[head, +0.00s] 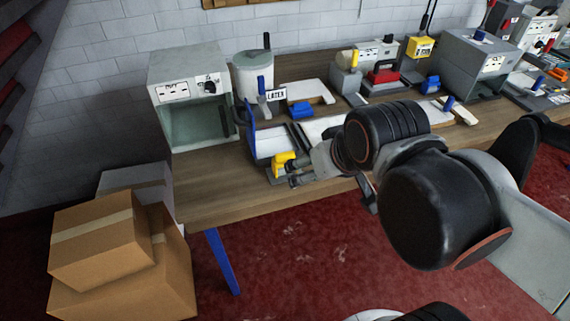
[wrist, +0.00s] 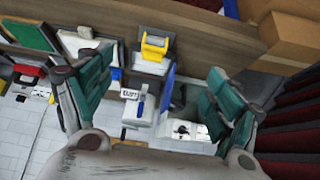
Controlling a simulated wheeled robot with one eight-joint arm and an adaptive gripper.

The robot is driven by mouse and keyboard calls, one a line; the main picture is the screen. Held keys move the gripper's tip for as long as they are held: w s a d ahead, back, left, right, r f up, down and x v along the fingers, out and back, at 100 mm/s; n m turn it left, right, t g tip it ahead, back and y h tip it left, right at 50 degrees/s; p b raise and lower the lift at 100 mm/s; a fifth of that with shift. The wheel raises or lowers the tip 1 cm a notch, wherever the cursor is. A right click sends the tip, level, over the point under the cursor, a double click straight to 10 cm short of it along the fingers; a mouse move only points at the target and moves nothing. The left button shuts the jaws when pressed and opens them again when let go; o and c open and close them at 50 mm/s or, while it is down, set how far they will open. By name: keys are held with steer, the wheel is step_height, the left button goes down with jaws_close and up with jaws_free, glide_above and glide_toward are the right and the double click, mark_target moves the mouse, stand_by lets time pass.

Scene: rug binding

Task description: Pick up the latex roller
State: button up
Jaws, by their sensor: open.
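What looks like the latex roller (head: 283,158), a yellow piece, lies at the front of a pale tray (head: 272,146) near the bench's front edge. In the wrist view the yellow roller (wrist: 154,46) is at upper centre, beyond and between my fingers. My gripper (head: 294,177) is open and empty, close to the roller on its near side in the head view. In the wrist view my open fingers (wrist: 155,78) stand wide apart. Contact with the roller cannot be made out. My arm hides part of the bench to the right.
A blue upright panel (head: 251,128) borders the tray. Behind stand a LATEX sign (head: 276,94), a blue-handled tool (head: 262,86), a white pot (head: 252,73) and a grey open-fronted box (head: 190,95). Cardboard boxes (head: 103,235) are stacked left of the wooden bench (head: 215,188).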

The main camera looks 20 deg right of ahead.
steer(key=w+f+g, duration=0.1)
steer(key=w+g, duration=0.1)
steer(key=w, duration=0.9)
steer(key=g+p, duration=0.1)
steer(key=g, duration=0.1)
glide_toward(285, 154)
steer(key=f, duration=0.1)
steer(key=b+x, duration=0.2)
steer(key=x, duration=0.6)
steer(key=shift+w+f, duration=0.15)
steer(key=shift+w, duration=0.05)
steer(key=shift+b+x, duration=1.45)
steer(key=shift+x, duration=1.25)
steer(key=shift+w, duration=0.15)
steer(key=shift+c, duration=0.3)
steer(key=c, duration=1.4)
steer(key=shift+c, duration=0.2)
step_height(285, 154, up, 20)
steer(key=p, duration=0.6)
